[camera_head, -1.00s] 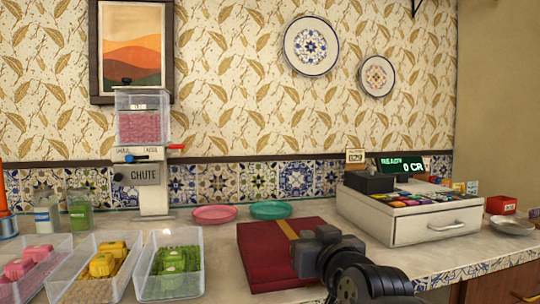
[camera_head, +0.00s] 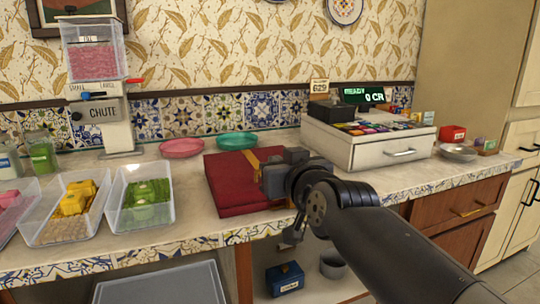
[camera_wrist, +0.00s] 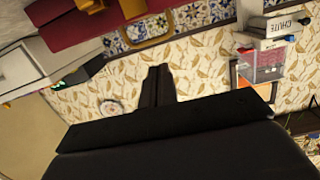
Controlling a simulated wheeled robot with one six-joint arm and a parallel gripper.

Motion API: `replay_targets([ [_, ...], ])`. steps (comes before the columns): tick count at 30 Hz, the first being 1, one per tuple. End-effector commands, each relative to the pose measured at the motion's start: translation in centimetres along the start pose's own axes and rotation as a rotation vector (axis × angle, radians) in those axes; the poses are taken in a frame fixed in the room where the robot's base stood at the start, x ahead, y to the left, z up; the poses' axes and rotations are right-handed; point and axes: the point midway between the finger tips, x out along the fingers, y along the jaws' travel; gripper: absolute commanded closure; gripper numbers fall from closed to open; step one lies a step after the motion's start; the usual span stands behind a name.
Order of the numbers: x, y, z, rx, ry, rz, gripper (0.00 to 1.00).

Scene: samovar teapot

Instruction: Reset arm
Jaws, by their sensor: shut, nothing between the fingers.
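My gripper (camera_wrist: 158,86) shows in the wrist view with its dark fingers together and nothing between them. In the head view my black arm reaches in from the lower right. Its end is over the right part of a dark red box with a gold band (camera_head: 238,199) on the counter, and hides part of it. Whether it touches the box cannot be told. The wrist view is tilted and shows the patterned wall behind the fingers.
A white chute dispenser (camera_head: 98,100) stands at the back left. Clear bins (camera_head: 140,222) hold yellow and green items. A pink plate (camera_head: 182,148) and a teal plate (camera_head: 237,141) lie behind the box. A white cash drawer (camera_head: 368,147) stands to the right. Below are a blue box (camera_head: 285,279) and wooden drawers (camera_head: 460,205).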

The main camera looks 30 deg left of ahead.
Motion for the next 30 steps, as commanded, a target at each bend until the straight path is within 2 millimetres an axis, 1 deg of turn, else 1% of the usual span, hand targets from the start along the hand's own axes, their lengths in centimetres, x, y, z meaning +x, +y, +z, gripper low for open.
replay_targets([
  [1,-1.0,0.1,1.2,0.002,0.002,0.001,1.00],
  [4,-2.7,0.1,2.5,0.000,0.004,0.001,1.00],
  [9,-5.0,0.1,4.0,0.001,0.006,0.001,1.00],
  [12,-5.8,0.1,4.6,-0.001,0.007,0.001,1.00],
  [19,-6.5,0.1,5.0,0.001,0.006,0.001,1.00],
  [26,-6.5,0.1,4.9,0.000,0.007,0.001,1.00],
  [30,-6.1,0.1,4.6,0.000,0.006,0.001,1.00],
])
